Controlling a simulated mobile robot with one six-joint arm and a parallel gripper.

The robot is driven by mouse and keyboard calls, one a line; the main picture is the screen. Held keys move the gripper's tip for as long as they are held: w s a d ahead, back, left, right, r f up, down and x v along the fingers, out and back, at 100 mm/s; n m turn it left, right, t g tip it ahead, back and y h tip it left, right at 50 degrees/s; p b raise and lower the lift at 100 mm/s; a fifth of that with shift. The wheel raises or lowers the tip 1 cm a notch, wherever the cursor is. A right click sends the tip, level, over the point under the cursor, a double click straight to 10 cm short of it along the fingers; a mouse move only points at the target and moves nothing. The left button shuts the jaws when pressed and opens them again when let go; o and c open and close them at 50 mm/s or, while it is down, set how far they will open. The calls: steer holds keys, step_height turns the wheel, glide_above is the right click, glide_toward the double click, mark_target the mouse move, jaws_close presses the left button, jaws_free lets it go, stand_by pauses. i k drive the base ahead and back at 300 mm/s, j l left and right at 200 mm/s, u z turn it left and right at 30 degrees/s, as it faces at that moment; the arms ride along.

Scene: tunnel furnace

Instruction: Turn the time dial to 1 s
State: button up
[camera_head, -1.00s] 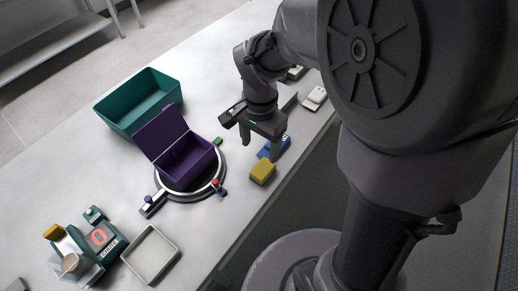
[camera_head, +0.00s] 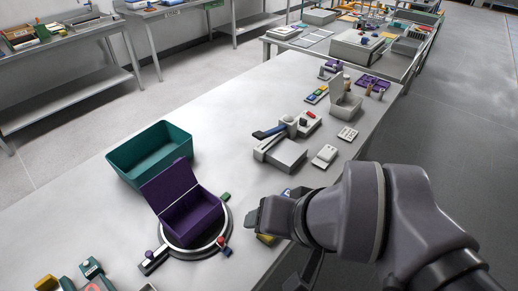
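I cannot make out a time dial or a 1 s mark for certain in the head view. A teal device with a red panel (camera_head: 100,284) is cut off at the bottom left. A round ring with a dark rim (camera_head: 228,222) carries small red, blue and green pieces and lies under the open purple box (camera_head: 195,215). My gripper (camera_head: 268,215) is low over the table's front edge, right of the ring and apart from it. My own arm largely hides it, so its fingers do not show clearly.
A teal bin (camera_head: 150,152) stands behind the purple box. A yellow block (camera_head: 267,239) is partly hidden beside my gripper. A grey device with a blue handle (camera_head: 280,150) and white cards (camera_head: 325,155) lie further back. The table's left middle is clear.

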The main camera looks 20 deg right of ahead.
mark_target(303, 122)
steer(key=i+l, duration=0.2)
steer(key=l, duration=0.15)
steer(key=i+l, duration=0.15)
steer(key=l, duration=0.15)
steer(key=i+l, duration=0.2)
steer(key=l, duration=0.15)
steer(key=i+l, duration=0.2)
steer(key=l, duration=0.1)
